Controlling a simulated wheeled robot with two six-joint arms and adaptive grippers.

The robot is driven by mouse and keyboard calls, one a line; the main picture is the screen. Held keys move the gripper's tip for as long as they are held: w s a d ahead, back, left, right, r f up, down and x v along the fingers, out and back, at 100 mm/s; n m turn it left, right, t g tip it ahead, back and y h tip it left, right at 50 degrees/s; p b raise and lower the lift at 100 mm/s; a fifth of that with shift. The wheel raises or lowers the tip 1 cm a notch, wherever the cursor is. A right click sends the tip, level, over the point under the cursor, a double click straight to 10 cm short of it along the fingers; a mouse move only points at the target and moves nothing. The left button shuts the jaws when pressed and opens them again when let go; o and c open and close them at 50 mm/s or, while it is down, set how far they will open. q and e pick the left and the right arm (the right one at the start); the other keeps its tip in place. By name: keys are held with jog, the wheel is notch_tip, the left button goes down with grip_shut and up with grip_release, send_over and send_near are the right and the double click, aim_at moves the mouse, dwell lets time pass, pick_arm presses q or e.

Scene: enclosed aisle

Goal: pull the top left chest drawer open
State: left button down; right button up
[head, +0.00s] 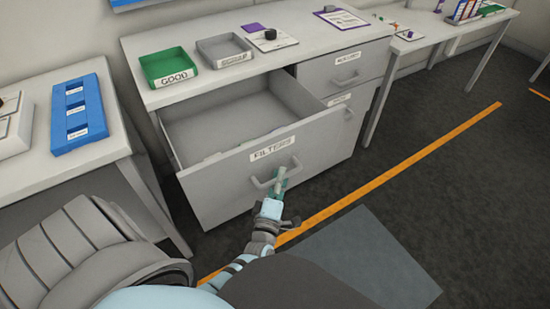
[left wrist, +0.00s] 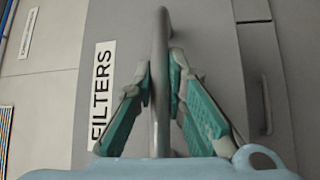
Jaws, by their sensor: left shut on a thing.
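My right gripper is not in view.
On the chest top are a green GOOD tray (head: 170,66), a grey tray (head: 224,50) and clipboards. A side table with a blue organiser (head: 78,115) stands close on the left. Dark floor with an orange line (head: 400,160) is open on the right.

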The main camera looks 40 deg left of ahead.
pick_arm(q)
jog(key=shift+s+d, duration=0.15)
jog(key=shift+d, duration=0.1)
jog(key=c, duration=1.7)
grip_release()
jog(key=shift+o, duration=0.5)
jog(key=shift+r, duration=0.1)
